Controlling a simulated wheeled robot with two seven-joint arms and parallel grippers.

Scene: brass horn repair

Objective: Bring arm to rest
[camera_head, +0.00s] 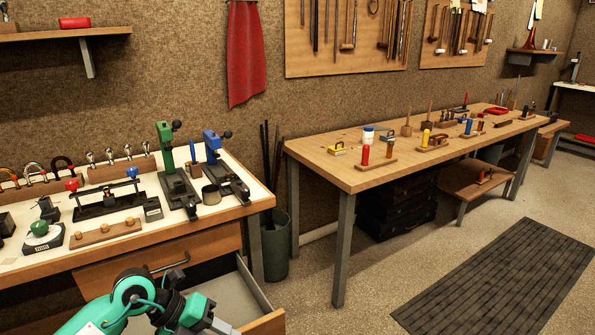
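My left arm, teal and black, comes in from the bottom left. Its gripper (222,326) is low in the picture, in front of the left workbench and over or beside an open drawer (236,288) with a grey inside. The fingertips are cut off or too small to make out, so I cannot tell whether it is open or shut. I see nothing held in it. My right arm and gripper are not in view.
The left workbench (225,208) holds green and blue clamp-like tools and several small parts. A long wooden table (345,175) with tools stands right. A grey bin (274,245) stands between them. A dark mat (500,285) lies on open floor.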

